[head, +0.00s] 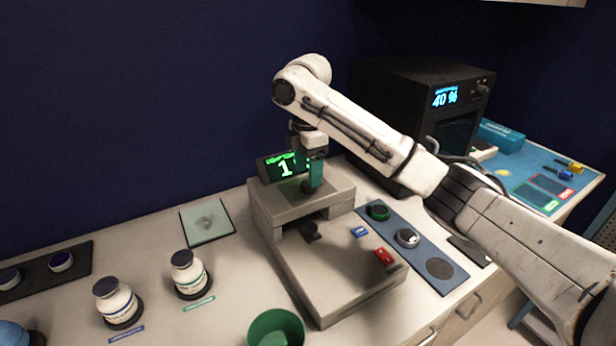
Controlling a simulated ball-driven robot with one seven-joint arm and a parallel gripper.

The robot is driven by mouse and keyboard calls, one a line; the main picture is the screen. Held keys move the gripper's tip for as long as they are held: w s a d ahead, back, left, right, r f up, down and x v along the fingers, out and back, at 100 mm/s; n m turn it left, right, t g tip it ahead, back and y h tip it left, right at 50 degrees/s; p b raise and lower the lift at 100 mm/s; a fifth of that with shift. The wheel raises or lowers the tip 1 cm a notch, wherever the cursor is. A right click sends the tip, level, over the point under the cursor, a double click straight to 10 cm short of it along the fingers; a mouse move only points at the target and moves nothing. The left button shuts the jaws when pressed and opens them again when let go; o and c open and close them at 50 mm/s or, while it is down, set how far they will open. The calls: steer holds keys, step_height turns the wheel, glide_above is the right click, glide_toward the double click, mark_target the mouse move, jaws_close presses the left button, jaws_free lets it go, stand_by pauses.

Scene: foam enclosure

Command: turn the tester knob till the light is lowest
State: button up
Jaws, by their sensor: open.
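The grey tester (335,275) stands on the bench in the middle of the head view. The jaws are open. A dark round part, probably the knob (307,188), shows at the fingertips; I cannot tell whether they touch it. A second small dark part (311,230) sits lower, in the tester's recess.
A black box (415,110) reading 40 % stands behind my arm. A blue strip (420,255) with round items lies right of the tester. Two white jars (118,303) (188,274) stand left, a green cup (276,328) in front. Clear bench lies around the pale green pad (207,222).

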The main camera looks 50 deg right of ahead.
step_height(320, 180, up, 8)
steer(key=shift+f, duration=0.15)
stand_by(0.7)
